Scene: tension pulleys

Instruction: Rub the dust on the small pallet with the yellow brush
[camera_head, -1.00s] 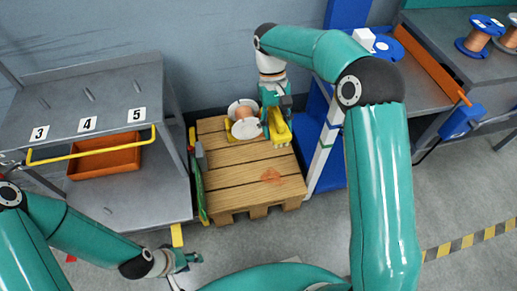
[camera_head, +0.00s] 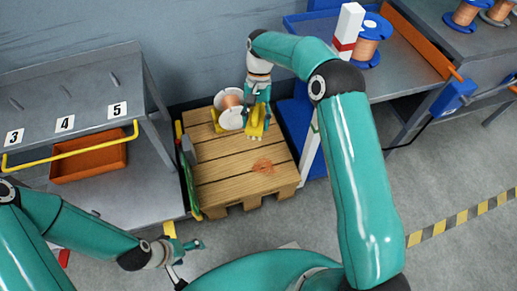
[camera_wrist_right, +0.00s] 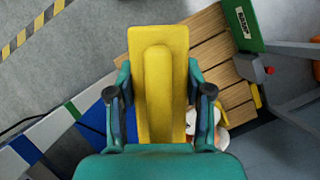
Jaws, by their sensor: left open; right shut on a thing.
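The small wooden pallet (camera_head: 225,181) stands on the floor between the grey shelf unit and the blue stand. A reddish-brown dust patch (camera_head: 263,166) lies on its boards, toward the front right. My right gripper (camera_head: 257,108) is shut on the yellow brush (camera_head: 255,127) over the back part of the pallet. In the right wrist view the brush (camera_wrist_right: 158,85) sits between the two fingers. I cannot tell whether its underside touches the boards. The brush is behind the dust patch, apart from it. My left gripper (camera_head: 191,246) is open and empty, low in front of the shelf unit.
A white spool with copper wire (camera_head: 230,108) sits at the pallet's back, close left of the brush. A green panel (camera_head: 188,180) stands along the pallet's left edge. The grey shelf (camera_head: 75,90) holds an orange bin (camera_head: 90,162). The pallet's front boards are clear.

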